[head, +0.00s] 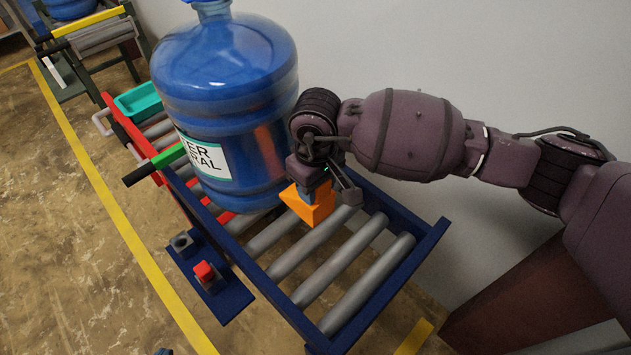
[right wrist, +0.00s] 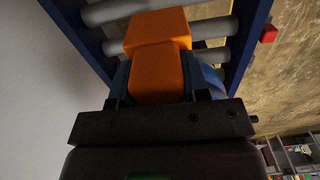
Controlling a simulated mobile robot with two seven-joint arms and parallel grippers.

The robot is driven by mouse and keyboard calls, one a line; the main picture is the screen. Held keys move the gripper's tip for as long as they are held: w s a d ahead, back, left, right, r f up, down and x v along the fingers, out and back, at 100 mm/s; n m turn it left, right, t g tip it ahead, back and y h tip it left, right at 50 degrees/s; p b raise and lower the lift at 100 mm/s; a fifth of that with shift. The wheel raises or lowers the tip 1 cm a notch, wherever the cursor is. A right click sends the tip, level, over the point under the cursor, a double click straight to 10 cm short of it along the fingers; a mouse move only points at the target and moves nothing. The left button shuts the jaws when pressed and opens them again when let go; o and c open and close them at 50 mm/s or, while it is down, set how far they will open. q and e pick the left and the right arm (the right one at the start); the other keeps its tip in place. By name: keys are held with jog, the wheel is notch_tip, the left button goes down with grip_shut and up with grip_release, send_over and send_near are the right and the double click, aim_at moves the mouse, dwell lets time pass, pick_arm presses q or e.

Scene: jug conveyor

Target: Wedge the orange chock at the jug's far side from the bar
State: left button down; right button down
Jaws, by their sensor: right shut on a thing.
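The blue water jug (head: 222,100) stands upright on the rollers of the blue-framed conveyor (head: 262,283). The orange chock (head: 311,208) is at the jug's lower right side, over the rollers. My right gripper (head: 316,188) is shut on the chock from above. In the right wrist view the chock (right wrist: 157,30) sticks out past the fingers of my right gripper (right wrist: 157,82), over the grey rollers. I cannot tell whether the chock touches the jug or the rollers. A bar with a green sleeve and black end (head: 156,165) is at the jug's left. My left gripper is not in view.
A teal tray (head: 138,101) sits at the conveyor's far left. A red button (head: 205,272) is on a blue side plate. The rollers (head: 338,262) right of the chock are bare. A grey wall (head: 400,45) runs behind the conveyor.

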jog(key=shift+w+a+f, duration=0.1)
jog(key=shift+w+f, duration=0.05)
jog(key=shift+r, duration=0.2)
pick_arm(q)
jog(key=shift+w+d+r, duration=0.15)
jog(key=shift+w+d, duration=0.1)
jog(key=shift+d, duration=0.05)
pick_arm(e)
jog(key=shift+f, duration=0.1)
jog(key=shift+f+b, duration=0.4)
jog(key=shift+f, duration=1.15)
jog(key=shift+f+b, duration=1)
jog(key=shift+f, duration=0.9)
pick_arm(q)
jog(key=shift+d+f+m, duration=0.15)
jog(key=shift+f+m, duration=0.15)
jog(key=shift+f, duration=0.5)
